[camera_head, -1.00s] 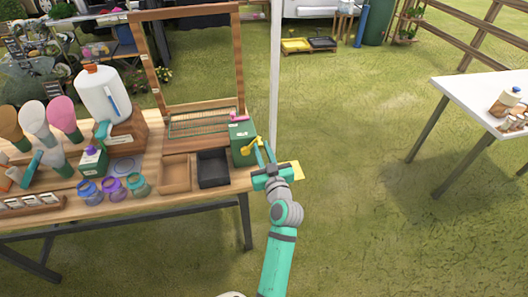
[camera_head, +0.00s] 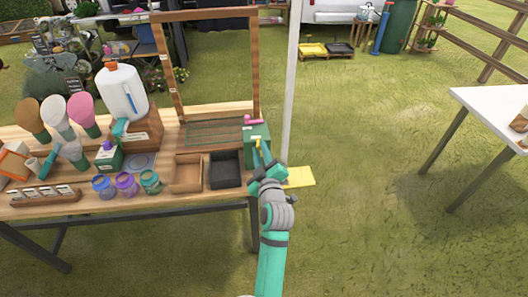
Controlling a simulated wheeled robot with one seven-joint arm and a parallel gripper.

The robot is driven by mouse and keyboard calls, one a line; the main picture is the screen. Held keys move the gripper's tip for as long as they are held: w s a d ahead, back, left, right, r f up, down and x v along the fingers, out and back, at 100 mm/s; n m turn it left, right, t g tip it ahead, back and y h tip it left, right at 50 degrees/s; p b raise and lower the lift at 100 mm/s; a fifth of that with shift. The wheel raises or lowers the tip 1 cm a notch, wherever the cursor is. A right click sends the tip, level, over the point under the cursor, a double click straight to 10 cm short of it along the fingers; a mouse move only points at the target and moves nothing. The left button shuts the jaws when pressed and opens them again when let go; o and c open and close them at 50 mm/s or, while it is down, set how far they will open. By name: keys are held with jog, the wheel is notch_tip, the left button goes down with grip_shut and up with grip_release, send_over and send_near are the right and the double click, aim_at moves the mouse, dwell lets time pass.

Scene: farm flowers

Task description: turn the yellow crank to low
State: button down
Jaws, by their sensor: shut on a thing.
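The yellow crank (camera_head: 257,143) is on the front of a green box (camera_head: 259,131) at the right end of the wooden table. Only a small part of the crank shows, as my gripper covers the rest. My gripper (camera_head: 261,156) is at the box's front, shut on the crank, with its fingers pointing up at it. The crank's low mark cannot be made out at this size.
A black tray (camera_head: 224,184) and a wooden tray (camera_head: 187,188) lie just left of my gripper. A pink handle (camera_head: 254,121) sits on top of the box. A white post (camera_head: 291,85) rises close on the right. Open grass lies right of the table.

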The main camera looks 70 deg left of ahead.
jog(key=shift+f, duration=0.1)
jog(key=shift+s, duration=0.15)
dwell(0.3)
jog(key=c, duration=1.6)
grip_release()
jog(key=shift+s, duration=0.1)
jog(key=shift+d, duration=0.1)
jog(key=shift+d, duration=0.25)
jog(key=v, duration=1)
